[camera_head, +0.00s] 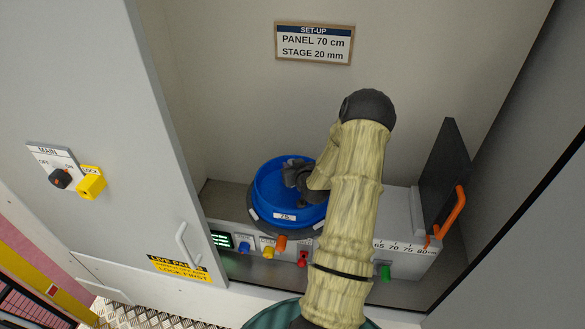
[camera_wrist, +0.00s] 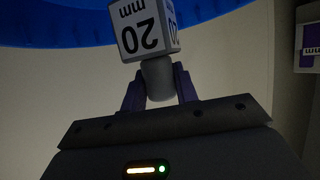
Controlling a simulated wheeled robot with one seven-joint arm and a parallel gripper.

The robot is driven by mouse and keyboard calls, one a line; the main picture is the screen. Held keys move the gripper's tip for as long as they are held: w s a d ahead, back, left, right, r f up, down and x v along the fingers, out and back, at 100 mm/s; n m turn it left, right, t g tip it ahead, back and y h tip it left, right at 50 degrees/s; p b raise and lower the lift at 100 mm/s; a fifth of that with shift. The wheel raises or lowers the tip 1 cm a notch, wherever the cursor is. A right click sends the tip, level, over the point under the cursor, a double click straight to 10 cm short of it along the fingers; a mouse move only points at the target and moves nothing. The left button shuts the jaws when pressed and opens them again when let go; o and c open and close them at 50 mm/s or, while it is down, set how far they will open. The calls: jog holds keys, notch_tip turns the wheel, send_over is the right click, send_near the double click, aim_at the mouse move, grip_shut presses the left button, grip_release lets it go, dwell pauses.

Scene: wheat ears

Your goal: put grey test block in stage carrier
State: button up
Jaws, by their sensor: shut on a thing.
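My gripper (camera_wrist: 159,86) is shut on the grey stem of a pale grey block (camera_wrist: 145,32) marked 20 mm. The block stands beyond my fingertips in the wrist view, and its top is cut off by the frame edge. In the head view my gripper (camera_head: 298,176) is over the blue round tub (camera_head: 263,205), and the block is hidden there. The tub's blue rim also shows in the wrist view (camera_wrist: 40,30). I cannot tell for sure which part is the stage carrier.
The tub is on a grey machine with coloured knobs (camera_head: 268,250) and a 65–80 cm scale (camera_head: 400,246). A dark panel (camera_head: 446,180) with an orange handle (camera_head: 453,215) stands at its right. A cabinet door (camera_head: 100,130) is at the left. A set-up sign (camera_head: 314,43) hangs behind.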

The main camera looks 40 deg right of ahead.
jog(key=shift+f, duration=0.9)
jog(key=shift+f+b, duration=0.35)
jog(key=shift+f, duration=0.05)
jog(key=shift+s+a+f, duration=0.1)
jog(key=shift+s+f, duration=0.05)
jog(key=shift+f, duration=0.05)
